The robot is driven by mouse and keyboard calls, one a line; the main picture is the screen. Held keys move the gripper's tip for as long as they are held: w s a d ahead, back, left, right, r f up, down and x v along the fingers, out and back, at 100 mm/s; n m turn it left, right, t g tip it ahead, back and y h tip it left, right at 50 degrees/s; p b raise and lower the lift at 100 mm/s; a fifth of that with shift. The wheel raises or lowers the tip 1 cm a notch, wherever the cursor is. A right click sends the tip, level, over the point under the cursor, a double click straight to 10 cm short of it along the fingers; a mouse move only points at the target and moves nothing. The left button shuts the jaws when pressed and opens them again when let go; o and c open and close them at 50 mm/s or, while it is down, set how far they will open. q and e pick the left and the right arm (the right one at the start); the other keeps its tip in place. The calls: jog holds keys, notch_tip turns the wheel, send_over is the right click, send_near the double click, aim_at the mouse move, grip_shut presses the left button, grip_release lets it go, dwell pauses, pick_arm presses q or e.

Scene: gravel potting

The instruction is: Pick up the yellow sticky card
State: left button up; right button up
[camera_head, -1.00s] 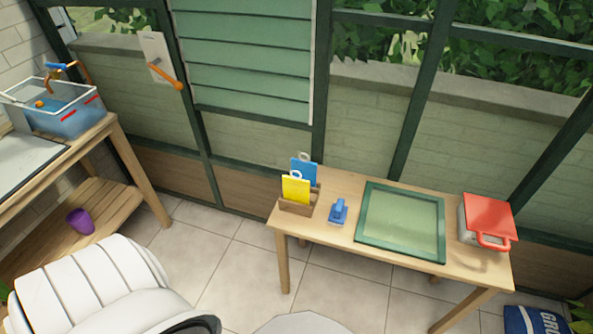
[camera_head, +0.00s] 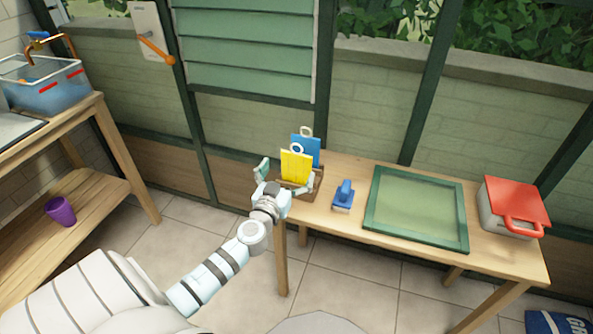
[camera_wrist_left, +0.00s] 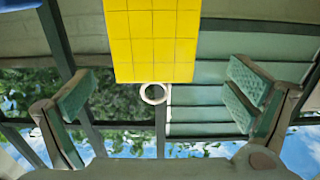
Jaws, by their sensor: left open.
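The yellow sticky card (camera_head: 296,167) stands upright in a small wooden holder (camera_head: 316,189) at the left end of the table, with a white ring at its top. A blue card (camera_head: 307,150) stands just behind it. My left gripper (camera_head: 286,174) is open, with a finger on each side of the yellow card in the head view. In the left wrist view the yellow card (camera_wrist_left: 154,42) hangs between the open fingers (camera_wrist_left: 158,95), apart from both, its ring (camera_wrist_left: 153,94) toward the palm. My right gripper is not in view.
On the wooden table (camera_head: 323,222) are a blue-handled tool (camera_head: 343,196), a green-framed panel (camera_head: 416,207) and a red-lidded container (camera_head: 513,207). A bench at left holds a water tub (camera_head: 45,88), with a purple pot (camera_head: 60,211) on its lower shelf.

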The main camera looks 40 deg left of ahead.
pick_arm(q)
jog(key=x, duration=0.5)
jog(key=shift+w+d+f, duration=0.1)
jog(key=shift+d+f, duration=0.2)
jog(key=shift+d, duration=0.05)
jog(key=c, duration=1)
jog(key=shift+c, duration=0.2)
jog(key=shift+r, duration=0.15)
notch_tip(320, 180, up, 14)
jog(key=p, duration=1)
notch_tip(320, 180, up, 5)
jog(key=p, duration=0.3)
send_over(296, 163)
jog(key=shift+w+a+r, duration=0.1)
jog(key=shift+w+r, duration=0.15)
jog(key=shift+r, duration=0.15)
